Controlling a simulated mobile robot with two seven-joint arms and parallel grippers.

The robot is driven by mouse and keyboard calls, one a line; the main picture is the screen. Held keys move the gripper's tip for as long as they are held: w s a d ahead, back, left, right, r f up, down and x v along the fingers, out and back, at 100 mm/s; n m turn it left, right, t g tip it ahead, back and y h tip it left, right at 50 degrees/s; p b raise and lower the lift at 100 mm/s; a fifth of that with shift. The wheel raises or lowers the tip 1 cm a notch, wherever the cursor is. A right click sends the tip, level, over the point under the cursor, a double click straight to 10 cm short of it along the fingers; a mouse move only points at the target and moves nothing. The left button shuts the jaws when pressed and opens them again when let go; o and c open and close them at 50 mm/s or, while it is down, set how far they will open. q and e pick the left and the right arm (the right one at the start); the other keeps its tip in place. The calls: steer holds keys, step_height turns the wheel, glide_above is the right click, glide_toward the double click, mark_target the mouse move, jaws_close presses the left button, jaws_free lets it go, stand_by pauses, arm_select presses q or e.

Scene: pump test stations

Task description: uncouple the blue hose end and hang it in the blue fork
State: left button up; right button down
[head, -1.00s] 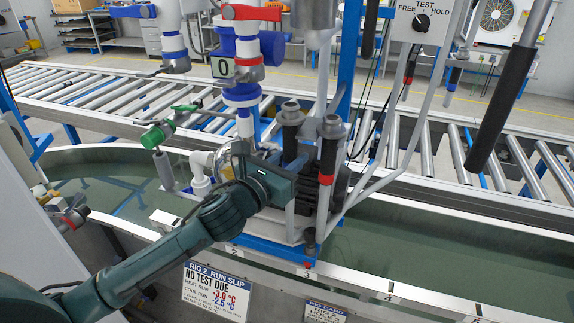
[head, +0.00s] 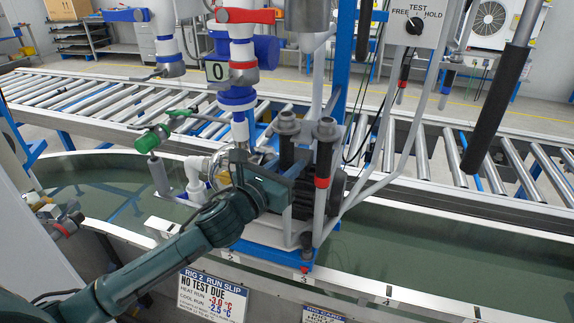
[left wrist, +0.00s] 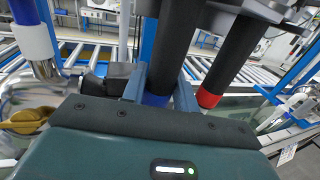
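The blue hose end (head: 286,150) is a black upright grip with a grey top, on the pump stand in the head view. In the left wrist view its blue band (left wrist: 155,100) shows low between the fingers. My left gripper (left wrist: 160,92) has a finger close against each side of it and looks shut on it. In the head view the left gripper (head: 284,172) hides the lower part of this hose end and its coupling. I cannot make out the blue fork. My right gripper is not in view.
The red-banded hose end (head: 324,155) stands close to the right; it also shows in the left wrist view (left wrist: 228,62). White pipework with a red-handled valve (head: 243,16) rises behind left. Slanting grey tubes stand right. A water trough (head: 440,250) surrounds the stand.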

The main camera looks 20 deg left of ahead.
arm_select(q)
steer(key=o, duration=0.4)
steer(key=shift+o, duration=0.3)
steer(key=shift+f, duration=0.1)
steer(key=b+v, duration=0.2)
steer(key=v, duration=1.1)
steer(key=shift+b, duration=0.3)
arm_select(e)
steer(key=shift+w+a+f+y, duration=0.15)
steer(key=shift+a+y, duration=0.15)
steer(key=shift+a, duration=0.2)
arm_select(q)
steer(key=shift+s, duration=0.1)
